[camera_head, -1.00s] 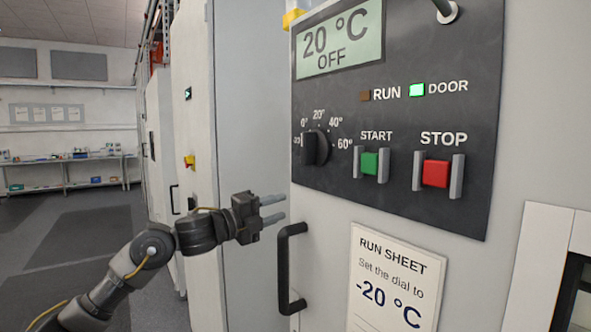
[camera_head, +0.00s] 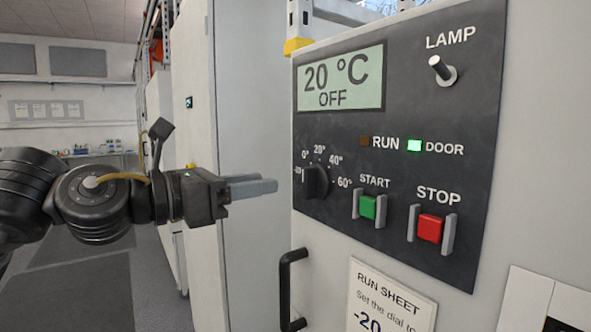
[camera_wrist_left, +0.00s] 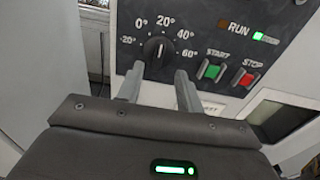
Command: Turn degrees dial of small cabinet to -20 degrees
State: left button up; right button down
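The black degrees dial (camera_head: 316,181) is on the dark control panel (camera_head: 472,130) of the cabinet, under the display (camera_head: 342,78), which reads 20 °C OFF. In the left wrist view, the dial (camera_wrist_left: 158,51) has marks from -20° at left to 60° at right, and its white pointer line points near 20°. My left gripper (camera_head: 274,186) is left of the dial in the head view, at about its height and apart from it. In the left wrist view, its two fingers (camera_wrist_left: 158,88) are spread with nothing between them, and the dial shows just beyond them. My right gripper is out of view.
Green START (camera_head: 368,207) and red STOP (camera_head: 430,228) buttons sit between raised guards right of the dial. A LAMP switch (camera_head: 442,71) is above. A black door handle (camera_head: 288,290) juts out below. The DOOR light (camera_head: 414,146) is lit green. A run sheet (camera_head: 392,300) names -20.

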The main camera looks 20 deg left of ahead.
aim_at(303, 176)
pick_arm(q)
jog(key=p+x, duration=0.3)
jog(key=x, duration=0.5)
jog(key=shift+w, duration=0.1)
grip_shut()
